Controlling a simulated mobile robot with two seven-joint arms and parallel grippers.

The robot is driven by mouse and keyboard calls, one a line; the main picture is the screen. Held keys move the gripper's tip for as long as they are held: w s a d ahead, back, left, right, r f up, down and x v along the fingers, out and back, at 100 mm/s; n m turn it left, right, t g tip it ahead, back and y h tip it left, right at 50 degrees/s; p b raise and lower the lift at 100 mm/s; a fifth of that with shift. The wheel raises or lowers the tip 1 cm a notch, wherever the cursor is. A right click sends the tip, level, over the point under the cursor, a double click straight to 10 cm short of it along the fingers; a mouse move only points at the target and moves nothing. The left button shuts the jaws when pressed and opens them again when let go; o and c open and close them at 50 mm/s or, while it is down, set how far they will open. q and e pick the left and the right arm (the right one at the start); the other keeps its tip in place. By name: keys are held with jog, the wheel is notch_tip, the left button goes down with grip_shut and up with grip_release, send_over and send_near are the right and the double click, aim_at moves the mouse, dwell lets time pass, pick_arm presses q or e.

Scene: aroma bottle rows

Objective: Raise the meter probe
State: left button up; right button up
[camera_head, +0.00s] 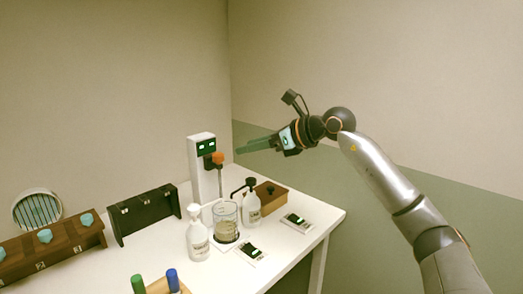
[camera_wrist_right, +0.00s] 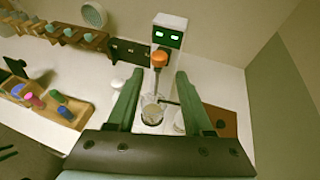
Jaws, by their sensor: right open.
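The meter is a white post (camera_head: 195,174) with a dark display near the back of the white table. An orange knob (camera_head: 217,158) sticks out at its side, and a thin grey probe (camera_head: 220,181) hangs from it towards a glass beaker (camera_head: 226,230). My right gripper (camera_head: 240,147) is in the air to the right of the meter head, open and empty. In the right wrist view the green fingers (camera_wrist_right: 154,75) are spread. The orange knob (camera_wrist_right: 159,59) shows beyond their tips, with the beaker (camera_wrist_right: 152,113) below. My left gripper is not in view.
White pump bottles (camera_head: 197,240) stand beside the beaker, with a brown box (camera_head: 270,194) behind. Small white devices (camera_head: 297,222) lie at the right. A black rack (camera_head: 145,213) and a wooden rack (camera_head: 50,248) stand at the left. The air around my right gripper is clear.

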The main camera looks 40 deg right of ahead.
jog(key=v, duration=0.3)
jog(key=shift+r+b, duration=0.1)
jog(key=shift+b, duration=0.3)
